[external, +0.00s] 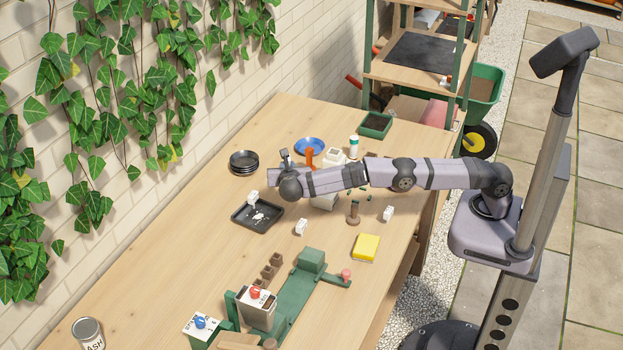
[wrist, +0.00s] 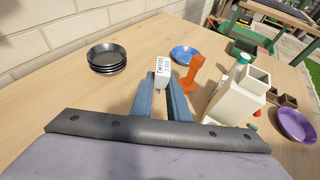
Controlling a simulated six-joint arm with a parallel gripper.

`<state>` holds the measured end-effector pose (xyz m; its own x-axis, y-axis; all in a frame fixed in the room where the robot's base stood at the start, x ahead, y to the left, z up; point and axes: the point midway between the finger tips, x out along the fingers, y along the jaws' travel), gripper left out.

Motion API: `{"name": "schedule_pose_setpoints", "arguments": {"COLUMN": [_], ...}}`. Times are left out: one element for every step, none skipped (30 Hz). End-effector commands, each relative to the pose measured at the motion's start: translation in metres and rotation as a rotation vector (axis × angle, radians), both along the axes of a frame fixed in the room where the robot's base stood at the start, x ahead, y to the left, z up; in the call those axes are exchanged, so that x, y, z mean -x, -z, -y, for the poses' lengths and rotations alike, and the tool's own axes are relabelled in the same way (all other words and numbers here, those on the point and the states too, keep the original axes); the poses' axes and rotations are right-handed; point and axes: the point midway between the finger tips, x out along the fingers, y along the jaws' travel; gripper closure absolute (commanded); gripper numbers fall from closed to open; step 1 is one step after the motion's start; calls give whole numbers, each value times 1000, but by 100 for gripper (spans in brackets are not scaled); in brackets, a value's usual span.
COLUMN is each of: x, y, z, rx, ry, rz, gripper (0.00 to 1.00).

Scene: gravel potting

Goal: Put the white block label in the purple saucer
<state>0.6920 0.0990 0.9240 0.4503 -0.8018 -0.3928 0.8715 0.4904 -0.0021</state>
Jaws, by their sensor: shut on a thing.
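My gripper (wrist: 161,88) is shut on a white block label (wrist: 162,70) with dark lettering. It holds the label upright between the blue fingertips, seemingly above the table. The purple saucer (wrist: 296,125) lies at the right edge of the wrist view, to the right of the gripper and past a white jug. The label and the saucer are apart. In the external view, my arm reaches over the middle of the table, and I cannot make out the purple saucer or the held label there.
A stack of black saucers (wrist: 107,57), a blue saucer (wrist: 185,54), an orange object (wrist: 193,76) and the white jug (wrist: 238,96) stand around the gripper. Other white blocks (external: 301,227) and a black tray (external: 257,216) are on the table. The left front is mostly clear.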

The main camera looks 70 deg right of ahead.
Motion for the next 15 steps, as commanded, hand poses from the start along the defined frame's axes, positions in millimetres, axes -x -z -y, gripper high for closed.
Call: {"name": "schedule_pose_setpoints", "arguments": {"x": [5,9,14,18,22,28,33,37,45,50,56,63,69,75,82], "y": [-5,-5,-4,-3,-2,-1,0,0,1,2,2,2,3,3,3], "z": [-3,-4,-6,-7,-8,-9,-9,-9,-10,-10,-9,-8,-8,-7,-6], "rx": [1,0,0,-1,-2,-2,-4,-4,-4,-4,-4,-3,-3,-3,-2], "ry": [1,4,8,10,14,17,21,24,28,31,35,41,45,48,51], "rz": [-5,-6,-8,-8,-8,-10,-10,-11,-11,-11,-12,-12,-13,-14,-13], "gripper": [100,100,100,100,100,100,100,100,100,100,100,100,100,100,100]}}
